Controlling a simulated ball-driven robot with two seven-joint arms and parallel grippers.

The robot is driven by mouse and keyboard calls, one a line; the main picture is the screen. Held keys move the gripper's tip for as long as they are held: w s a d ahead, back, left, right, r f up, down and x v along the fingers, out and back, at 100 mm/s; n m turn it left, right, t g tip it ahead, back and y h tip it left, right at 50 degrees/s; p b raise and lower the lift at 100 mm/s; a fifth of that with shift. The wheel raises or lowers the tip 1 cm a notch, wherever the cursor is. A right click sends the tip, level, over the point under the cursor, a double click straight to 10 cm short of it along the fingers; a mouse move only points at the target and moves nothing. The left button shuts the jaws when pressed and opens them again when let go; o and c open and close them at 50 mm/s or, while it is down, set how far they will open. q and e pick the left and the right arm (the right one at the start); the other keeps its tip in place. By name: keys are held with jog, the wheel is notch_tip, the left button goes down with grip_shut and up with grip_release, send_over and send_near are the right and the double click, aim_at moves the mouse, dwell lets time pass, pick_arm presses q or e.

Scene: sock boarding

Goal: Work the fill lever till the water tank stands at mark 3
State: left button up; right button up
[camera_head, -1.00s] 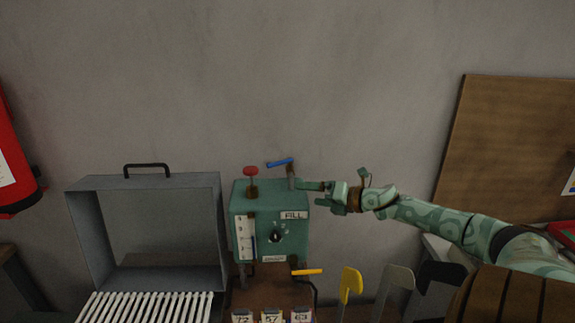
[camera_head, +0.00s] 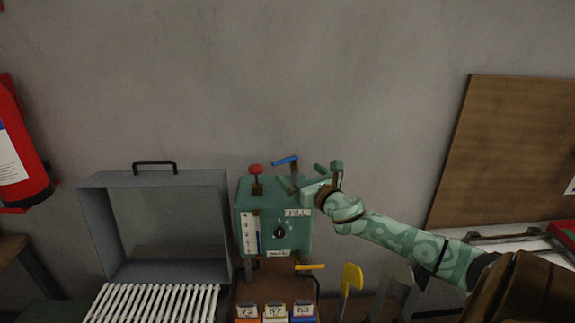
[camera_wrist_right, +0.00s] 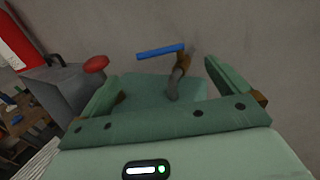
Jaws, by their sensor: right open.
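The fill lever has a blue handle (camera_head: 285,160) on a short post at the top right of the green water tank (camera_head: 300,240). The lever also shows in the right wrist view (camera_wrist_right: 160,50), just beyond the fingertips. The tank's front carries a FILL label, a drop mark and a white gauge strip (camera_head: 249,233); its level is too small to read surely. My right gripper (camera_head: 302,176) is open and empty over the tank's top right. In the right wrist view its fingers (camera_wrist_right: 164,82) stand either side of the lever post, with the handle above. My left gripper is not in view.
A red knob (camera_head: 256,170) stands on the tank's top left. A grey open box (camera_head: 155,180) with a white rack (camera_head: 155,303) is to the left. Numbered bins (camera_head: 275,312) and a yellow hook (camera_head: 351,278) are below.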

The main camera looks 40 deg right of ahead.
aim_at(286, 162)
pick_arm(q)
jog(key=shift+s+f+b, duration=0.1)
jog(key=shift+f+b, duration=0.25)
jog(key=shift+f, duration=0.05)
pick_arm(e)
jog(key=x, duration=0.8)
jog(key=shift+c, duration=0.3)
